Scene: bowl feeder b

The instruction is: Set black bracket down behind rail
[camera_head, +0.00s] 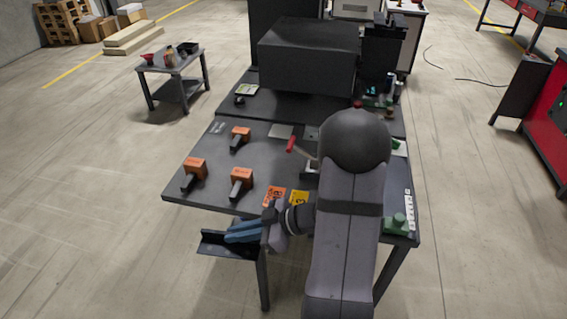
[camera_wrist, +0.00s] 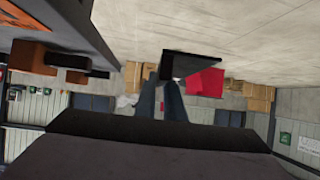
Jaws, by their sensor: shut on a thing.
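My gripper (camera_head: 240,231) has blue fingers and is shut on the black bracket (camera_head: 218,250), an angled dark piece. It holds the bracket in the air off the near edge of the dark workbench (camera_head: 215,160), at lower centre in the head view. In the wrist view, the two fingers of my gripper (camera_wrist: 160,96) reach up to the bracket (camera_wrist: 190,64) at upper centre. My arm covers part of the bench's right side. I cannot make out with certainty which thing is the rail.
Orange and black clamp-like pieces (camera_head: 241,178) stand on the bench's left half. Orange and yellow labels (camera_head: 299,198) lie near its front edge. A red-handled lever (camera_head: 303,151) is beside my arm. A large dark box (camera_head: 310,55) stands at the back. Bare bench lies between the orange pieces.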

